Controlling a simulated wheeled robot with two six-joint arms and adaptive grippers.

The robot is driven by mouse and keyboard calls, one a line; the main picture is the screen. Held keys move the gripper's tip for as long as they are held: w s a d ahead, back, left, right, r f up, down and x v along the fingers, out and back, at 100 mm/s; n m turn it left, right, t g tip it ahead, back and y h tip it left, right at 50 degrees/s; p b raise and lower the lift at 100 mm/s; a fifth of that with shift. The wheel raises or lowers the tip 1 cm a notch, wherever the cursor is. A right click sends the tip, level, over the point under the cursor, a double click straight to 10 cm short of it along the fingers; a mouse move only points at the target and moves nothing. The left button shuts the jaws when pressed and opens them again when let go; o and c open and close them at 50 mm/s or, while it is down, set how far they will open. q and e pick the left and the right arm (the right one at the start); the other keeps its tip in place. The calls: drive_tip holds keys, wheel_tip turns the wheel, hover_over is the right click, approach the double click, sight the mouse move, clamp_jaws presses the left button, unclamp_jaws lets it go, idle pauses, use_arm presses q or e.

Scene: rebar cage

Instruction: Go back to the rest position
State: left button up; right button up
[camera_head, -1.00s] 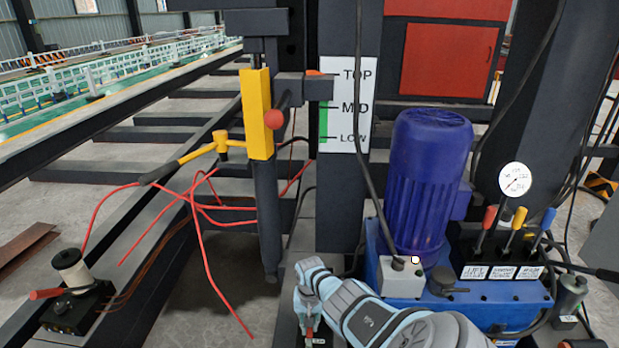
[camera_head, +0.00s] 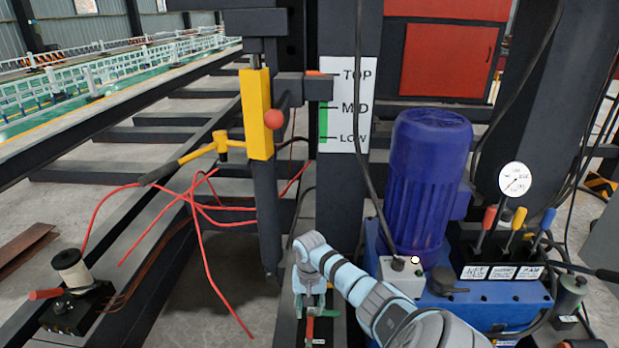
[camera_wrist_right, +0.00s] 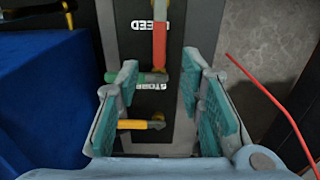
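My right gripper (camera_head: 313,300) hangs low in the middle of the head view, in front of the dark post and left of the blue pump unit (camera_head: 460,300). In the right wrist view the right gripper (camera_wrist_right: 162,80) is open, with its teal pads apart and nothing held between them. Beyond and between its fingers is a dark valve panel with a red handle (camera_wrist_right: 159,45), a green handle (camera_wrist_right: 125,77) and a yellow handle (camera_wrist_right: 138,124). Whether the fingers touch any handle cannot be told. My left gripper is out of view.
A blue motor (camera_head: 428,185) stands beside my right arm. A yellow clamp post (camera_head: 257,115) and a loose red hose (camera_head: 205,255) are to the left. A black box (camera_head: 75,308) sits lower left.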

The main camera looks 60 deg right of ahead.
drive_tip(key=shift+r, duration=1.9)
drive_tip(key=shift+r, duration=0.1)
